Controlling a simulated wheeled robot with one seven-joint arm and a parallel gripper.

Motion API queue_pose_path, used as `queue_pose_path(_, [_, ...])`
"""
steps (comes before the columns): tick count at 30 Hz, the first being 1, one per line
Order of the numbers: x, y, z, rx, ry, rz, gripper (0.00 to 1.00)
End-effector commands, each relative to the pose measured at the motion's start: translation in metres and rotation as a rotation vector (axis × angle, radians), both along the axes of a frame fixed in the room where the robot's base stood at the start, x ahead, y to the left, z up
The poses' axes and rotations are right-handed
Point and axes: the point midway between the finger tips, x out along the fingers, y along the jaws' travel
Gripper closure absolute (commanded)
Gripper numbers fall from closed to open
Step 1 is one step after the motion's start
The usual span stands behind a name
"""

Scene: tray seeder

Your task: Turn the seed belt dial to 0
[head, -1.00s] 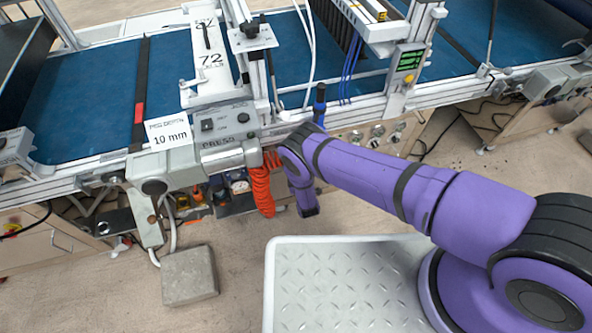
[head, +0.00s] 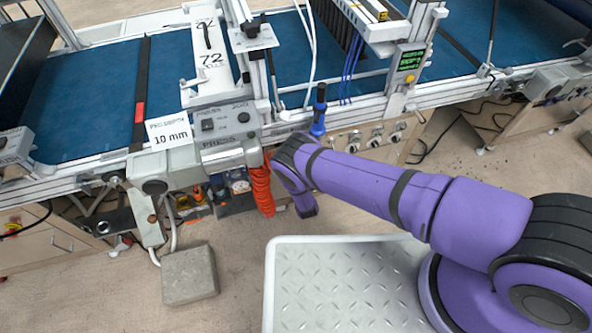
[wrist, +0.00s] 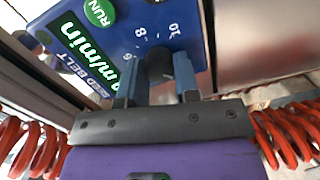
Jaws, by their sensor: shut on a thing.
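The seed belt dial (wrist: 160,64) is a dark round knob on a blue panel (wrist: 190,30) in the wrist view. White numbers 6, 8 and 10 show around it, with SEED BELT and m/min lettering at the left. My gripper (wrist: 161,80) is shut on the dial, one blue finger on each side. The 0 mark and the dial's pointer cannot be made out; the lower part of the scale is hidden behind my gripper. In the head view my arm reaches to the front of the machine, and the dial and fingertips cannot be made out there.
A green RUN button (wrist: 99,12) is close to the dial. Red coiled hoses (wrist: 290,130) hang near my gripper, also in the head view (head: 262,190). The press box (head: 225,125) is left of my arm.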

Motion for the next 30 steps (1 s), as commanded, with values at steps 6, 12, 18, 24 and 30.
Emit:
queue_pose_path(6, [-0.001,0.0,-0.001,0.0,0.002,0.0,0.59])
queue_pose_path(12, [0.0,0.0,0.0,0.0,0.001,0.0,0.45])
queue_pose_path(18, [-0.003,0.0,0.0,0.0,0.002,0.0,0.45])
queue_pose_path(24, [-0.026,-0.005,0.001,-0.001,0.004,0.002,0.45])
queue_pose_path(30, [-0.064,-0.013,0.003,-0.002,0.003,0.002,0.45])
